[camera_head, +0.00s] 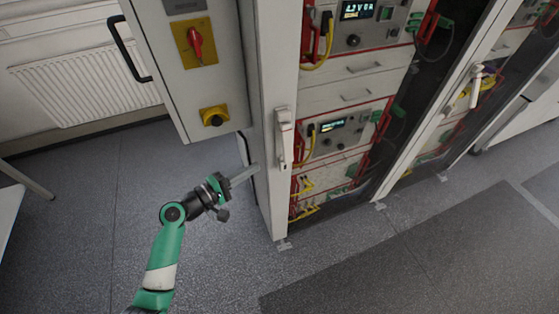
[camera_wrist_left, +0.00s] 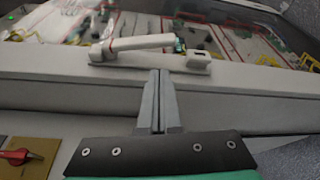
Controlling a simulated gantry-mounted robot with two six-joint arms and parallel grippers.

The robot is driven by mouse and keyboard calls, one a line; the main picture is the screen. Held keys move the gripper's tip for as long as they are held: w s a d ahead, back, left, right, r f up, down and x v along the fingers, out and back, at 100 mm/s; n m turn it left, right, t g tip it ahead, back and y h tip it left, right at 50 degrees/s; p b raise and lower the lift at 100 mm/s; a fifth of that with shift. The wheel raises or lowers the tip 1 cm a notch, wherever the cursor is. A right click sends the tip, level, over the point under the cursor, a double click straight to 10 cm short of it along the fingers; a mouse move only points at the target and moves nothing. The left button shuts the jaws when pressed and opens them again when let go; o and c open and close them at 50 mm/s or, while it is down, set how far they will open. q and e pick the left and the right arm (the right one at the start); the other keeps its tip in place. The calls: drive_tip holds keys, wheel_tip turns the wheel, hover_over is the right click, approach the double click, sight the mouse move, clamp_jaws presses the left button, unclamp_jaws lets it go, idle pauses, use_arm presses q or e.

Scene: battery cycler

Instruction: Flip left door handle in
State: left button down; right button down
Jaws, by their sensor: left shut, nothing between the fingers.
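The left door handle (camera_head: 284,138) is a white lever on the narrow white edge of the left cabinet door (camera_head: 266,60). It also shows in the left wrist view (camera_wrist_left: 135,44), where its lever looks swung a little out from its end plate (camera_wrist_left: 198,63). My left gripper (camera_head: 253,170) is shut and empty, low and to the left of the handle in the head view. My right gripper is not in view.
A grey panel with a red rotary switch (camera_head: 195,42) and a black bar handle (camera_head: 128,48) stands at upper left. Racked instruments (camera_head: 340,130) with cables sit behind the door edge. Another white handle (camera_head: 476,84) is farther right. The floor (camera_head: 80,220) is open at left.

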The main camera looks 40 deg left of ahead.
sight(287, 144)
use_arm(q)
drive_tip(key=shift+w+r, duration=0.1)
drive_tip(key=shift+r, duration=0.05)
drive_tip(key=shift+w, duration=0.1)
drive_tip(key=w, duration=0.3)
drive_tip(key=w+b, duration=0.1)
drive_tip(key=w, duration=0.2)
drive_tip(key=w+d, duration=0.1)
drive_tip(key=w, duration=0.2)
drive_tip(key=shift+w+f, duration=0.35)
drive_tip(key=shift+w, duration=0.05)
